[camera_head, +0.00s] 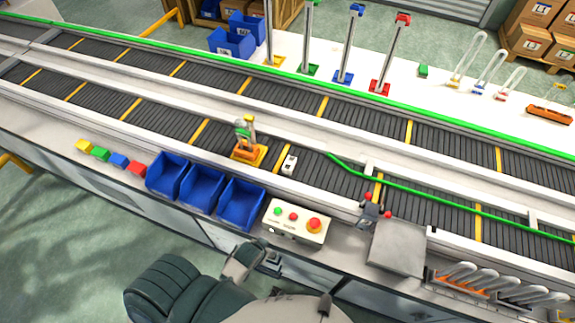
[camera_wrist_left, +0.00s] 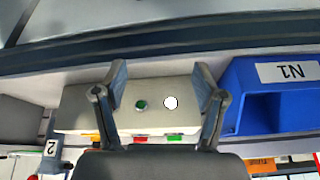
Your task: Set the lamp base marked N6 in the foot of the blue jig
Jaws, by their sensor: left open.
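The blue jig (camera_head: 344,76) stands on the white far bench, a blue foot with an upright post and a blue top; its foot looks empty. My left gripper (camera_head: 270,262) is low, by the front of the control box (camera_head: 297,222). The left wrist view shows its fingers (camera_wrist_left: 158,105) open and empty before that box. My right gripper is not in view.
Several blue bins (camera_head: 201,189) stand left of the control box; one in the wrist view is marked N1 (camera_wrist_left: 285,72). A conveyor carries a yellow fixture (camera_head: 248,153) and a small white block (camera_head: 289,165). Yellow, green and red jigs (camera_head: 380,87) flank the blue one. A grey plate (camera_head: 398,248) lies right.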

